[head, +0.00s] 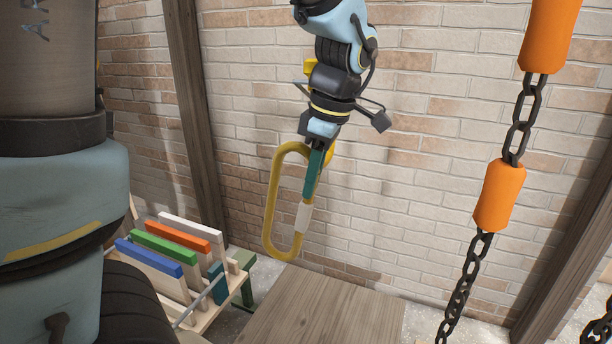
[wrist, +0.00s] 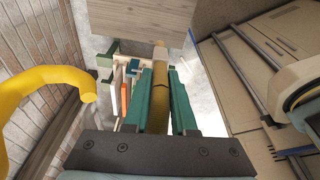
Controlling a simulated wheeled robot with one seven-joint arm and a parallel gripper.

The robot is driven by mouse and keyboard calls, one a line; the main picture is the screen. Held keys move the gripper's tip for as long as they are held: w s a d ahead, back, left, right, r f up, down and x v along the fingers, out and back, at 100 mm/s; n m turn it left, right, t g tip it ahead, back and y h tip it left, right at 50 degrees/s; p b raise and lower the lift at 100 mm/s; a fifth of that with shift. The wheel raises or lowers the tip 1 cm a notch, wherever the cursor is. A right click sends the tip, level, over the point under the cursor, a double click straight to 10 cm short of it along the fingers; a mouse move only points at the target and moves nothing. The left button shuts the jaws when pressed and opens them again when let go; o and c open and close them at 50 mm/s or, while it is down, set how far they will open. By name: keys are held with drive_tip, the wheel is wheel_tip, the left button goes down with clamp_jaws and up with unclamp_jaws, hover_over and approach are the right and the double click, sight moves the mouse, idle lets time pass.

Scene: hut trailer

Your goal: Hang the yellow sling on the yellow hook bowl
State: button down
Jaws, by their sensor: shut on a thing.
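The yellow sling (head: 271,205) is a long closed loop, hanging upright in front of the brick wall in the head view. My gripper (head: 306,208) points down and is shut on one long side of it. In the wrist view the sling (wrist: 161,95) shows as a darker yellow bar between the green fingers of my gripper (wrist: 161,75). The yellow hook bowl (wrist: 45,80) is a thick curved tube with a blunt end, left of the fingers and apart from them. In the head view my gripper and wrist hide most of the hook.
A wooden tabletop (head: 320,310) lies below my gripper. A rack with coloured boards (head: 165,255) stands at the lower left. A black chain with orange sleeves (head: 498,195) hangs at the right. Wooden posts stand against the brick wall (head: 430,150).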

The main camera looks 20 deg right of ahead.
drive_tip(key=w+d+f+b, duration=0.1)
drive_tip(key=w+d+f, duration=0.4)
drive_tip(key=w+d, duration=0.2)
drive_tip(key=shift+w+d+b, duration=0.35)
drive_tip(key=shift+w+b, duration=0.05)
drive_tip(key=shift+w, duration=0.65)
idle(1.1)
drive_tip(key=shift+f, duration=0.2)
idle(0.4)
drive_tip(key=c, duration=0.7)
unclamp_jaws()
drive_tip(key=shift+o, duration=0.2)
drive_tip(key=shift+r, duration=0.15)
